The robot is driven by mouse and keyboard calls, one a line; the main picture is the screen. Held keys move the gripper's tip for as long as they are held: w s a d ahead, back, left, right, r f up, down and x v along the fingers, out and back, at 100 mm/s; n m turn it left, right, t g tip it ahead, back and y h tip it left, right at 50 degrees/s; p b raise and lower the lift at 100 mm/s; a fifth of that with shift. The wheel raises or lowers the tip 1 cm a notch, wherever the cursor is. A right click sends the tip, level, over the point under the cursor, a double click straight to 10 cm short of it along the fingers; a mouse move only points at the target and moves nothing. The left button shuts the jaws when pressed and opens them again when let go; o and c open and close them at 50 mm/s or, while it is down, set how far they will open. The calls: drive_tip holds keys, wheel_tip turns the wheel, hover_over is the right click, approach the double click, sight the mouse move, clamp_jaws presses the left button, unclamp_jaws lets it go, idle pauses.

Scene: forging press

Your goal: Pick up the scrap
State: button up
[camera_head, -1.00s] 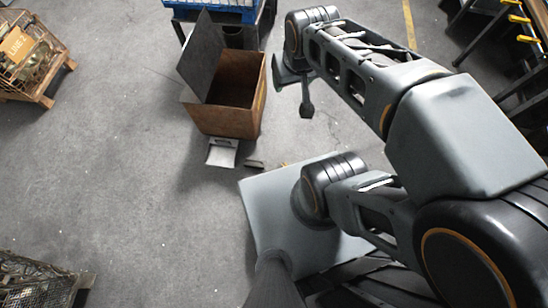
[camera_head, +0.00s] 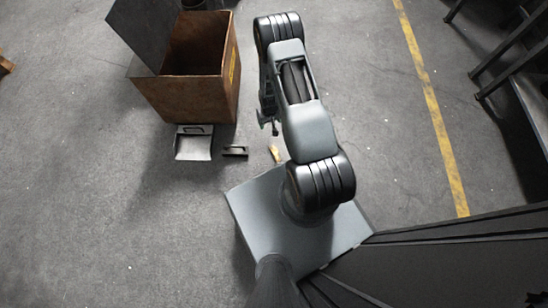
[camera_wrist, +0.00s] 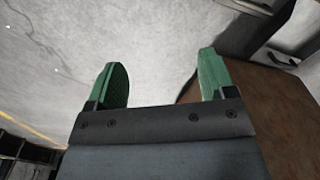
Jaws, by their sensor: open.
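A small yellow-brown piece (camera_head: 275,154), which may be the scrap, lies on the floor just beyond the front edge of my base in the head view. It is too small to tell for sure. My gripper (camera_head: 267,122) shows only in part beside my arm, up from that piece and right of the rusty bin. In the wrist view my gripper (camera_wrist: 163,80) is open, its two green fingers wide apart with nothing between them. I cannot make out the small piece in the wrist view.
The rusty open bin (camera_head: 187,97), lid raised, stands close left of my arm; a brown surface (camera_wrist: 275,115), likely its side, is near the right finger. A pale dustpan (camera_head: 194,146) and a dark block (camera_head: 235,151) lie before it. Floor right to the yellow line (camera_head: 430,95) is clear.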

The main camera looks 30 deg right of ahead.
drive_tip(key=s+f+b, duration=0.3)
drive_tip(key=s+f, duration=0.1)
drive_tip(key=f, duration=0.8)
drive_tip(key=b, duration=0.3)
hover_over(275, 153)
drive_tip(key=f, duration=0.6)
drive_tip(key=shift+w+a+f, duration=0.1)
drive_tip(key=shift+w+f, duration=0.2)
drive_tip(key=shift+f, duration=0.1)
drive_tip(key=shift+s+f+b, duration=0.2)
drive_tip(key=shift+f+b, duration=1.65)
drive_tip(key=shift+f, duration=1.25)
drive_tip(key=shift+r, duration=0.1)
drive_tip(key=shift+c, duration=0.2)
drive_tip(key=c, duration=1)
drive_tip(key=shift+r, duration=0.15)
